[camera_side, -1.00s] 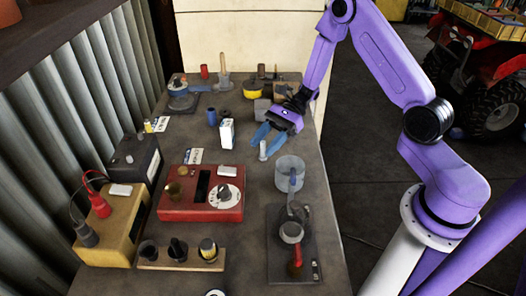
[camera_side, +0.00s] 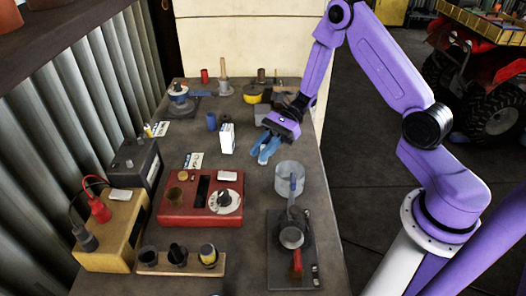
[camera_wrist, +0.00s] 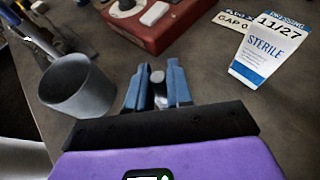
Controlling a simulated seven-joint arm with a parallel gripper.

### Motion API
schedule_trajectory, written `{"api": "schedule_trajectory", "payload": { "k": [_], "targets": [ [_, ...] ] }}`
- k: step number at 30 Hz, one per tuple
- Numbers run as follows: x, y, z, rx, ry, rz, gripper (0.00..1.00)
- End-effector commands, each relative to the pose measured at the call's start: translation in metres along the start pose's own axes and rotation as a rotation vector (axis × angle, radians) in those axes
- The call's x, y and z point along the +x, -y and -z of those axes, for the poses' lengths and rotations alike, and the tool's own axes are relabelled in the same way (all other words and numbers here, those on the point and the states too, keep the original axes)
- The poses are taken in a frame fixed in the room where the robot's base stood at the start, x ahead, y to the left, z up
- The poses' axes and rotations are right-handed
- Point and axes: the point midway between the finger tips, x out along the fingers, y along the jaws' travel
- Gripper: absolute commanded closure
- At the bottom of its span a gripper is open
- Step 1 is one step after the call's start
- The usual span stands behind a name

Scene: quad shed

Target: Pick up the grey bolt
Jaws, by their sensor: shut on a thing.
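The grey bolt (camera_wrist: 158,77) shows its round grey head between the two blue fingers in the wrist view. My gripper (camera_side: 264,156) is low over the bench, between the white box and the clear grey cup, with its fingers shut on the bolt. In the side view the fingers hide most of the bolt. I cannot tell whether its lower end touches the bench.
The white "STERILE" box (camera_side: 227,138) stands left of my gripper, and the grey cup (camera_side: 289,179) stands nearer the camera. A red box with a dial (camera_side: 190,207) lies front left. A dark plate with a red-handled tool (camera_side: 297,262) is in front.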

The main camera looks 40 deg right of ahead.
Motion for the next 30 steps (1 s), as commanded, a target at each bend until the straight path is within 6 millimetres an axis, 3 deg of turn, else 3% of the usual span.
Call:
{"api": "schedule_trajectory", "payload": {
  "k": [8, 20, 30],
  "targets": [
    [-0.011, 0.001, -0.026, -0.003, 0.001, 0.003, 1.00],
    [-0.042, -0.053, -0.081, -0.003, 0.000, 0.003, 1.00],
    [-0.059, -0.108, -0.099, 0.000, 0.000, 0.002, 1.00]
  ]
}}
